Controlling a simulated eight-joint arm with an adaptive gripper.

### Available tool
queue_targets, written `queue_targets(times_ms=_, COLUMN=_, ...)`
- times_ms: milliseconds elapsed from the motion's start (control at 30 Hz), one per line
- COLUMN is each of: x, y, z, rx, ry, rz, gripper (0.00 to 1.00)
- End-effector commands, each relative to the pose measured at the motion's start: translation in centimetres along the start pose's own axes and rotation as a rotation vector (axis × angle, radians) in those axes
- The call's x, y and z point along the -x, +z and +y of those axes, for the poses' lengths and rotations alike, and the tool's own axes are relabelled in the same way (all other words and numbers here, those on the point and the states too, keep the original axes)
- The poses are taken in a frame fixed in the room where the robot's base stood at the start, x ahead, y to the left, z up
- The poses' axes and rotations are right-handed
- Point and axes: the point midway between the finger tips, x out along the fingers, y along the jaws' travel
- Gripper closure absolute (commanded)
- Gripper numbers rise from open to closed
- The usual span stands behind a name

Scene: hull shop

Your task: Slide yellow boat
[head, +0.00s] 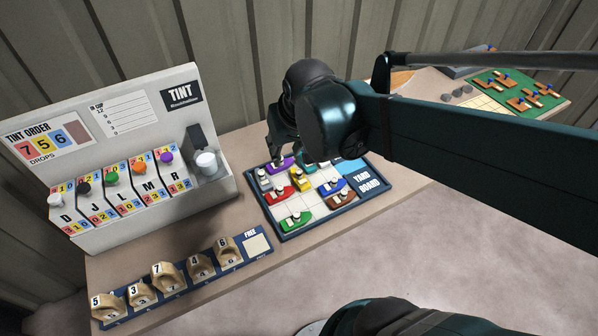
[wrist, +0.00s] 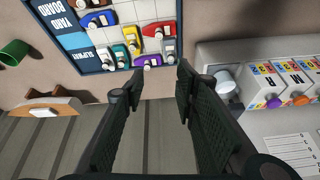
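The yellow boat (head: 301,181) lies on the yard board (head: 283,236) among other boats, with the red boat (head: 278,194) to its left. In the wrist view the yellow boat (wrist: 133,39) lies beyond the fingertips, left of the red boat. My gripper (wrist: 153,84) is open and empty, its two fingers spread. In the head view my gripper (head: 280,153) hangs over the board's far edge, close to the purple boat (head: 280,163). The purple boat shows between and beyond the fingers in the wrist view (wrist: 149,61). My arm hides part of the board's far side.
Blue (head: 333,186), brown (head: 341,198), green (head: 294,221) and grey (head: 264,181) boats share the board. The tint stand (head: 200,101) with its white cup (head: 206,162) stands at left. Numbered wooden pieces stand on a rack (head: 232,264) in front. A green puzzle board (head: 520,95) lies at far right.

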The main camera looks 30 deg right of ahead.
Motion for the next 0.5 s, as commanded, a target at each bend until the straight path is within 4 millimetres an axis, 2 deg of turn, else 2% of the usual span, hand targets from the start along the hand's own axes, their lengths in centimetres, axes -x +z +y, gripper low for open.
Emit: queue_targets(times_ms=500, x=-5.5, y=-2.8, z=2.2, rx=-0.093, ry=0.029, rz=-0.124, gripper=0.71)
